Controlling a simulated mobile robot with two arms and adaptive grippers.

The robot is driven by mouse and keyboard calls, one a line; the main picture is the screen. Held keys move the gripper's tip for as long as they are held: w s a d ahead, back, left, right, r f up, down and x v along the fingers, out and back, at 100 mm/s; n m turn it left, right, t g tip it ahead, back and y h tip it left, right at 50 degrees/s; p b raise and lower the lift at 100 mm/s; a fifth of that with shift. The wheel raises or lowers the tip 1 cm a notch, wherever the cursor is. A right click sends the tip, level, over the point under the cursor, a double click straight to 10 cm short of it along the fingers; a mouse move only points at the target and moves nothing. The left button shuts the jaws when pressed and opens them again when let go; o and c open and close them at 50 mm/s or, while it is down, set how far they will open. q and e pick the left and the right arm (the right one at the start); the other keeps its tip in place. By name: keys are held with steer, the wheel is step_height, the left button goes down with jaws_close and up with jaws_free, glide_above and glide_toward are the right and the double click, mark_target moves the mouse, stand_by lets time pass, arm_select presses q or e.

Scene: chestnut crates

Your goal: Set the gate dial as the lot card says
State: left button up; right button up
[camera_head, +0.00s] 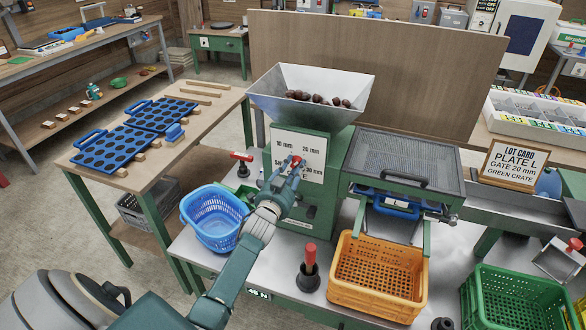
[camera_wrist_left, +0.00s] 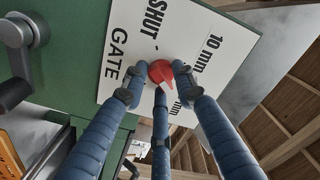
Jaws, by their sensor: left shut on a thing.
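The gate dial is a red knob (camera_head: 297,160) on a white panel (camera_head: 312,145) on the green machine's front, marked 10 mm, 20 mm, 30 mm and SHUT. My left gripper (camera_head: 290,170) is shut on this knob. In the left wrist view its blue fingers (camera_wrist_left: 163,88) close around the red knob (camera_wrist_left: 160,71), beside the words GATE and SHUT. Fingers cover part of the knob and markings, so I cannot tell which marking it points at. The lot card (camera_head: 513,165) reads PLATE L, GATE 20 mm, GREEN CRATE. My right gripper is not in view.
A hopper (camera_head: 312,84) with chestnuts tops the machine. A blue basket (camera_head: 212,230), a red-handled plunger (camera_head: 309,268), an orange crate (camera_head: 380,277) and a green crate (camera_head: 515,300) stand around its front. Blue perforated plates (camera_head: 112,148) lie on the left table.

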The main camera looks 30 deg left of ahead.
arm_select(q)
steer(key=shift+d+f, duration=0.2)
steer(key=shift+d, duration=0.1)
steer(key=o, duration=1)
steer(key=shift+c, duration=0.2)
steer(key=v, duration=1.2)
steer(key=shift+f, duration=0.1)
